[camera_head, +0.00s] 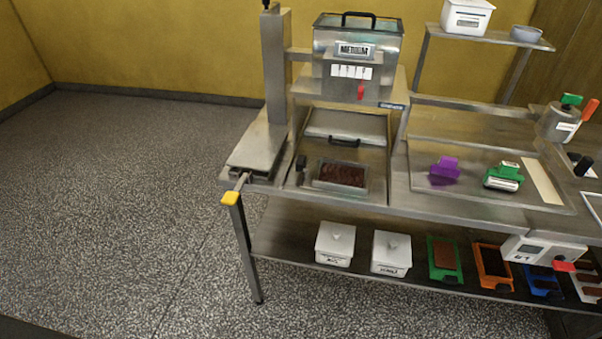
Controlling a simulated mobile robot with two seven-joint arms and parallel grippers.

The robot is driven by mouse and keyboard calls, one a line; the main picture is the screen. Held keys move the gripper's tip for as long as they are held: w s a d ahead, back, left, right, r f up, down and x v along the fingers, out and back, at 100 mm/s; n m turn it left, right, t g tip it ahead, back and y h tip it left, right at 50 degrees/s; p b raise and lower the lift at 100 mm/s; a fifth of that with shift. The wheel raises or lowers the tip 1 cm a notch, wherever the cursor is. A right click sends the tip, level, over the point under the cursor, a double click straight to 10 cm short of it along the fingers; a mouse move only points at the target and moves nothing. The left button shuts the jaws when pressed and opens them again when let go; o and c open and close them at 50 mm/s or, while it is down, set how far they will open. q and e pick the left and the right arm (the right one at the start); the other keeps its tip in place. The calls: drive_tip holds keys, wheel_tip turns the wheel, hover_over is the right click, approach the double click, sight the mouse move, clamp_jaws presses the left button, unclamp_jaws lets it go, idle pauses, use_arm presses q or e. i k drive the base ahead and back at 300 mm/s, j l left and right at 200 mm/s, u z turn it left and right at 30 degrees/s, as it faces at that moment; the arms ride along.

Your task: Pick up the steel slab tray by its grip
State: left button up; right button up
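A shallow steel tray (320,188) holding a dark brown slab (342,174) lies on the steel bench below the hopper machine. A small black block (301,162) stands at the tray's left; I cannot tell whether it is the tray's grip. Just behind the tray is a flat steel plate (345,126) with a black bar handle (344,142) at its front edge. I cannot tell whether this handle belongs to the tray. Neither of my grippers shows in the head view.
A hopper machine (354,50) stands over the bench. A lever with a yellow end (229,198) juts out at the bench's front left. Purple (444,168) and green (503,176) tools lie to the right. White bins (335,244) and coloured trays fill the lower shelf. The floor at left is clear.

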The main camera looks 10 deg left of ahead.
sight(351, 179)
drive_tip(key=i+j+z, duration=0.1)
drive_tip(key=j, duration=0.75)
drive_tip(key=i+j+z, duration=0.1)
drive_tip(key=j, duration=1.55)
drive_tip(key=i+z, duration=0.05)
drive_tip(key=i, duration=0.05)
